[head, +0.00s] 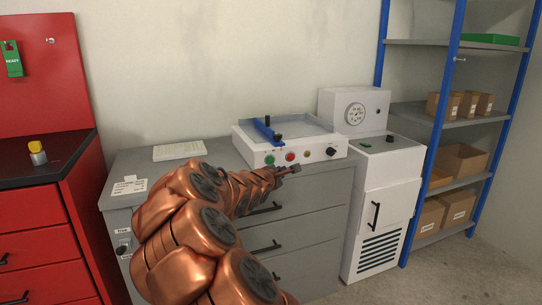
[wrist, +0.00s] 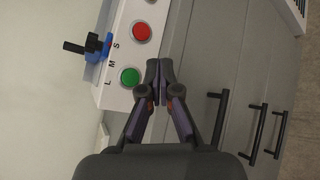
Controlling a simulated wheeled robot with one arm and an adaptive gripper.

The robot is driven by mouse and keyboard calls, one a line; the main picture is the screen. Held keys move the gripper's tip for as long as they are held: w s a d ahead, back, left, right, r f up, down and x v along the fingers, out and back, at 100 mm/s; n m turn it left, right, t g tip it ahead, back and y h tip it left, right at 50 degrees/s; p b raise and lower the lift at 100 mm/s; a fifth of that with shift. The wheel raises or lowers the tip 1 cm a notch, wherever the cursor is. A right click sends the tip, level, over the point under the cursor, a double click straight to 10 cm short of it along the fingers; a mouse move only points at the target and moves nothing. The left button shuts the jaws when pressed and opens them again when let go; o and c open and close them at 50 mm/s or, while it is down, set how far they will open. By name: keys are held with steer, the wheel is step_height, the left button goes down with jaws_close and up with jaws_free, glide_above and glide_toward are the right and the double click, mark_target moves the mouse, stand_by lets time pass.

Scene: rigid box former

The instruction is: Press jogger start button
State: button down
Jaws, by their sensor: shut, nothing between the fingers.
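The jogger (head: 290,140) is a white box with a grey tray top and a blue guide bar, standing on a grey drawer cabinet. On its front face are a green button (head: 270,159), a red button (head: 290,156), a small yellowish one and a black knob (head: 331,152). The wrist view shows the green button (wrist: 129,77) and the red button (wrist: 142,32) beside the letters L, M, S. My gripper (head: 295,168) is shut and empty in front of the jogger's face. In the wrist view its fingertips (wrist: 159,68) are right of the green button; contact cannot be told.
The grey cabinet (head: 308,194) has black bar handles. A white keyboard-like pad (head: 179,151) lies on its top. A white machine (head: 385,200) stands to the right, then a blue-framed shelf (head: 457,120) with cartons. A red cabinet (head: 40,215) is at left.

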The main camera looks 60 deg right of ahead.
mark_target(270, 160)
steer(key=w+d+p, duration=0.3)
steer(key=w+p, duration=0.2)
steer(key=p, duration=0.2)
steer(key=shift+w+d, duration=0.15)
steer(key=shift+d, duration=0.1)
steer(key=shift+w+d+p, duration=0.45)
steer(key=shift+w+p, duration=0.1)
steer(key=shift+w, duration=0.15)
stand_by(2.4)
steer(key=shift+s+a+f+b, duration=0.15)
steer(key=shift+s+f+b, duration=0.1)
steer(key=shift+b, duration=0.35)
steer(key=shift+s+a+r+b, duration=0.25)
steer(key=shift+s+b, duration=0.2)
steer(key=shift+b, duration=0.5)
steer(key=shift+s+a+f+b, duration=0.1)
steer(key=shift+f+b, duration=0.05)
steer(key=shift+b, duration=0.15)
